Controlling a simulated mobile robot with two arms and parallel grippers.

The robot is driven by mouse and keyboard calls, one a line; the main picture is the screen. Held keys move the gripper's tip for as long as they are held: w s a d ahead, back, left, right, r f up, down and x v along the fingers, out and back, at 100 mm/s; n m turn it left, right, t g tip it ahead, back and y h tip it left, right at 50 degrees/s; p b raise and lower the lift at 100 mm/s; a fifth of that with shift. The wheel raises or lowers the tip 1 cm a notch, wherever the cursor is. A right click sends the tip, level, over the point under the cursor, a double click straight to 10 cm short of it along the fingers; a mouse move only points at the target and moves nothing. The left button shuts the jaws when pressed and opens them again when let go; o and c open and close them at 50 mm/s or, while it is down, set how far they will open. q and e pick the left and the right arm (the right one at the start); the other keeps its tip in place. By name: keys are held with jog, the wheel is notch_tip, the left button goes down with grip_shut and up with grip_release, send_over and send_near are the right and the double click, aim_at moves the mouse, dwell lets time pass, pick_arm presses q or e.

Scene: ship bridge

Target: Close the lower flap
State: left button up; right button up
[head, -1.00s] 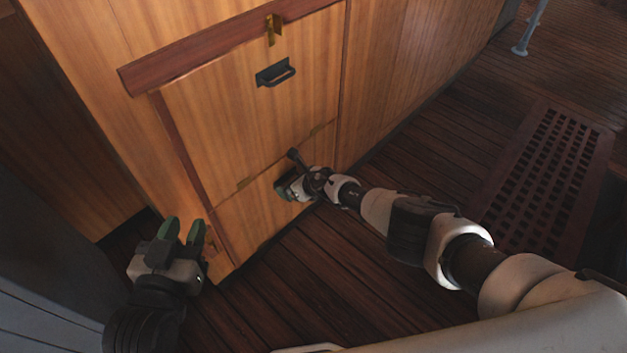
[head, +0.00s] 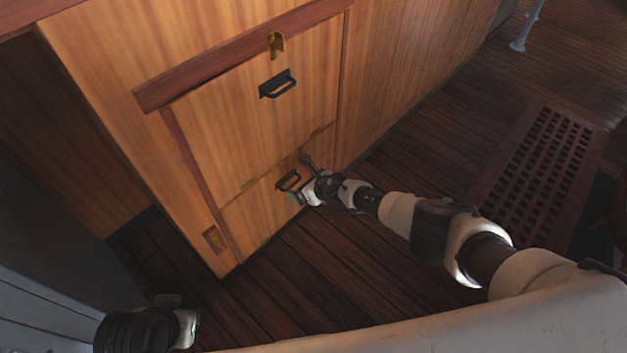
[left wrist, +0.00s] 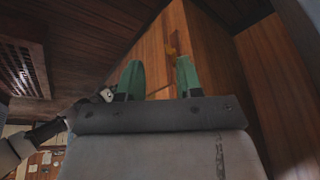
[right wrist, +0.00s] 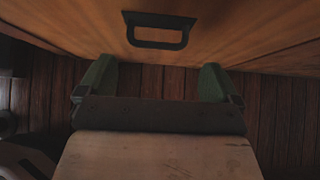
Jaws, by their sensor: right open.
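The lower flap (head: 255,213) is a wooden panel low on the cabinet front, below the upper flap (head: 250,110). It looks flush or nearly flush with the front; a small gap cannot be ruled out. Its black handle (head: 288,181) shows beside my right gripper (head: 297,196). In the right wrist view the handle (right wrist: 158,42) lies beyond the open green fingers (right wrist: 156,80), with nothing between them. My left gripper (head: 188,325) is low at the left of the head view, its fingers mostly hidden. The left wrist view shows its fingers (left wrist: 160,80) apart and empty.
The upper flap has a black handle (head: 278,84) and a brass latch (head: 276,43) above it. A wooden ledge (head: 235,55) juts out along its top. The plank floor (head: 300,285) in front is clear. A floor grating (head: 540,180) lies to the right.

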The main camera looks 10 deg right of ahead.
pick_arm(q)
notch_tip(320, 180, down, 9)
jog(key=g+p, duration=0.1)
jog(key=p, duration=0.1)
jog(key=shift+w+p, duration=0.25)
jog(key=shift+p, duration=0.15)
pick_arm(e)
jog(key=shift+v, duration=2.05)
pick_arm(q)
jog(key=shift+d+f, duration=0.1)
